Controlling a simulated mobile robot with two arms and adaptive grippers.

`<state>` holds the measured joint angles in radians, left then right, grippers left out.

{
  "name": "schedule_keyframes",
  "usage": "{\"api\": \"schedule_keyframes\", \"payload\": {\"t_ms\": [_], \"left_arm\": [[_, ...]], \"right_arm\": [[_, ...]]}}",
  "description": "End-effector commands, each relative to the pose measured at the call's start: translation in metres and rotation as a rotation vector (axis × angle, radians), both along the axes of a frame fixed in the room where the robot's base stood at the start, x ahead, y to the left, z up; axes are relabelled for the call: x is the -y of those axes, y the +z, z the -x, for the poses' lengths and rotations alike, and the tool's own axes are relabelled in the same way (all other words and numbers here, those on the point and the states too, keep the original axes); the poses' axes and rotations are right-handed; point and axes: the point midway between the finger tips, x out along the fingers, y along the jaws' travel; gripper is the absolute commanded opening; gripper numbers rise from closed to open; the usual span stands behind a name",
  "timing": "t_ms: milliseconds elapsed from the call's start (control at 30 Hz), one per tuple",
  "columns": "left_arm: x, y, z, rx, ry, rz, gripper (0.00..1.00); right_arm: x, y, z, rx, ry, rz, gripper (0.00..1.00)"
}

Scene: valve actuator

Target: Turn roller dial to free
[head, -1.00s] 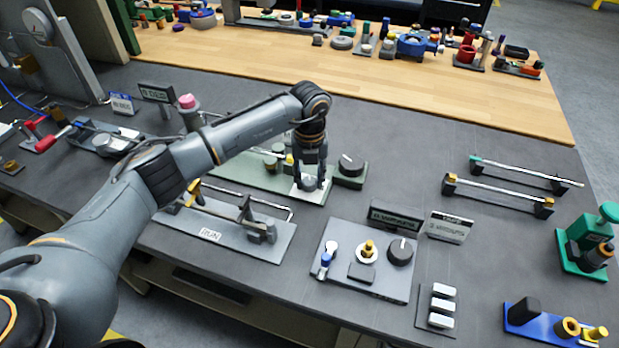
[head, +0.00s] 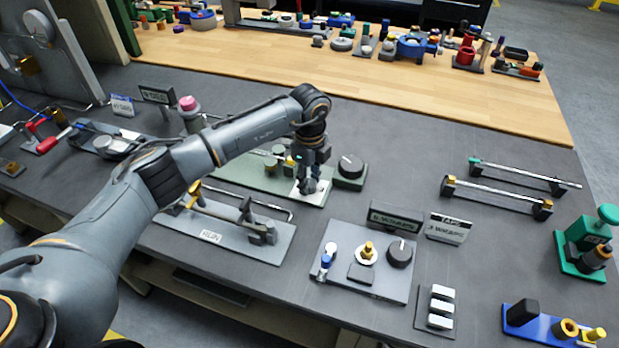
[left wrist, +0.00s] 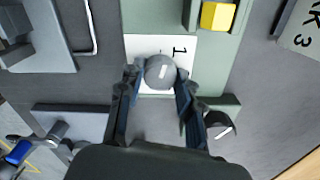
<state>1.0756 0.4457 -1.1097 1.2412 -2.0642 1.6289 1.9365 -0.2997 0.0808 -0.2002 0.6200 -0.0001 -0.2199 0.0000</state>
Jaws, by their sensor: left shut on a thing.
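A round grey dial (left wrist: 160,70) with a white mark sits on a white plate (left wrist: 140,48) that carries a "1". The plate is on a long green base (head: 235,178). My left gripper (head: 308,187) points down over the plate. In the left wrist view the two fingers of this gripper (left wrist: 157,79) are shut on the dial, one on each side. In the head view the fingers hide most of the dial. My right gripper is in neither view.
A black knob (head: 350,165) on a green block stands close to the right of my gripper. A grey rail fixture (head: 180,232) lies front left.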

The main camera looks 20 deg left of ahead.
Motion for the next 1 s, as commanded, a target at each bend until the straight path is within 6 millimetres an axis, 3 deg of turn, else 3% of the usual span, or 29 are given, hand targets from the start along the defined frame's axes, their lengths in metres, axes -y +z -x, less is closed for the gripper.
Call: {"api": "schedule_keyframes", "payload": {"t_ms": [333,900,933,1000], "left_arm": [[-0.0005,0.0003,-0.0003,0.000,0.157,-0.001,0.03],[-0.0005,0.0001,-0.0004,0.001,0.190,-0.001,0.03],[-0.0004,0.0001,-0.0003,0.001,0.189,-0.001,0.37],[-0.0004,0.0001,-0.0003,0.001,0.189,-0.001,0.51]], "right_arm": [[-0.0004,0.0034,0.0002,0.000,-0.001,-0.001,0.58],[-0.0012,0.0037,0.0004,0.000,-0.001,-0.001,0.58],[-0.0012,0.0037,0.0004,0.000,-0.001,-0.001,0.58],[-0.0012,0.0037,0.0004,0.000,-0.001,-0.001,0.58]]}}
